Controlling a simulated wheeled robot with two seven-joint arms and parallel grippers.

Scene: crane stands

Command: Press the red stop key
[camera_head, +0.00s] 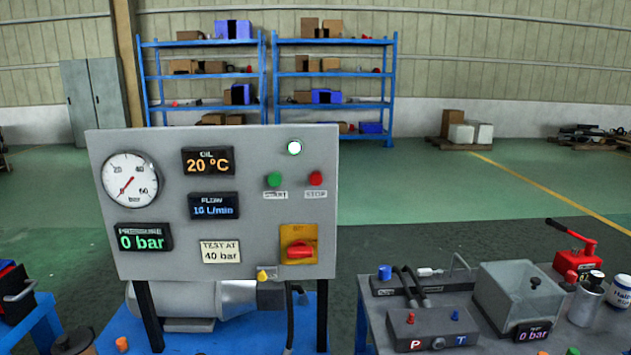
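The red stop key (316,178) is a round button at the upper right of the grey control panel (260,240), above a label reading STOP. A green start key (274,180) sits just left of it. The pressure display (143,238) reads 0 bar, the flow display (213,206) 10 L/min and the oil display (208,161) 20 °C. Neither of my grippers is in view.
A red rotary switch (300,250) on a yellow plate sits below the keys. A motor (195,300) is under the panel. A bench at right holds a clear box (520,290) and a P/T block (432,328). Space before the panel face looks clear.

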